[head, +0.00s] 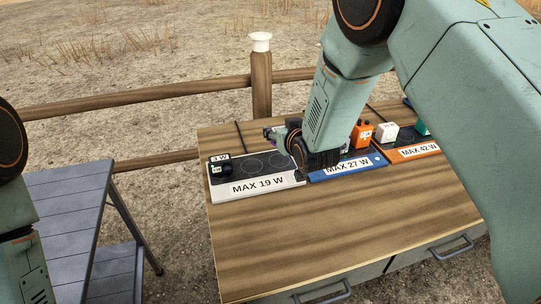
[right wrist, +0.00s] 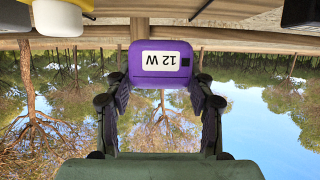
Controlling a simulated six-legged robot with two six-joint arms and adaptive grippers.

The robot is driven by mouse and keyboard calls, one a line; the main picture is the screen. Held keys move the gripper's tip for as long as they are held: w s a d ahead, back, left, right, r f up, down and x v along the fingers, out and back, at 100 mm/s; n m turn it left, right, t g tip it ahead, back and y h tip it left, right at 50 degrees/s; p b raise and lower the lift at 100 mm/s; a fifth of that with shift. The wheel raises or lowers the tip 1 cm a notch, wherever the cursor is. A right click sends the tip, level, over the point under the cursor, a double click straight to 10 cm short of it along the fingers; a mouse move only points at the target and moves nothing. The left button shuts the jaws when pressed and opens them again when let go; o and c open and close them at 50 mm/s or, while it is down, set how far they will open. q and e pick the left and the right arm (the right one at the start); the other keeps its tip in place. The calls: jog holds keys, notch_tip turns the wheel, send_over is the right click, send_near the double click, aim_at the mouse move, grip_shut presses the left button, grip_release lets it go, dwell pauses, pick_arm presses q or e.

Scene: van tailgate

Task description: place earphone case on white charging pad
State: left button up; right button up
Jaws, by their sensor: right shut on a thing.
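The white charging pad (head: 222,190), labelled MAX 19 W, lies at the left end of the wooden bench top. A small black item with a white label (head: 220,168) sits on its left part; circles mark the bare part. My right gripper (head: 318,158) is above the pad's right end, beside the blue pad. I cannot tell for certain that this is the earphone case. My left gripper is out of view.
A blue pad (head: 350,173), MAX 27 W, and an orange pad (head: 415,151), MAX 42 W, lie to the right. An orange block (head: 361,135) and a white block (head: 387,132) stand behind. The bench front (head: 330,230) is clear. A wooden fence (head: 130,103) runs behind.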

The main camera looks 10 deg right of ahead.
notch_tip(320, 180, down, 3)
jog(key=shift+w+a+r, duration=0.1)
jog(key=shift+w+r, duration=0.05)
jog(key=shift+r, duration=0.05)
jog(key=shift+d+f, duration=0.2)
jog(key=shift+f, duration=0.4)
notch_tip(320, 180, down, 2)
jog(key=shift+f+b, duration=0.1)
jog(key=shift+b, duration=0.35)
jog(key=shift+a+f, duration=0.15)
jog(key=shift+f, duration=0.05)
jog(key=shift+f, duration=0.2)
jog(key=o, duration=1)
jog(key=shift+r, duration=0.1)
jog(key=shift+o, duration=1)
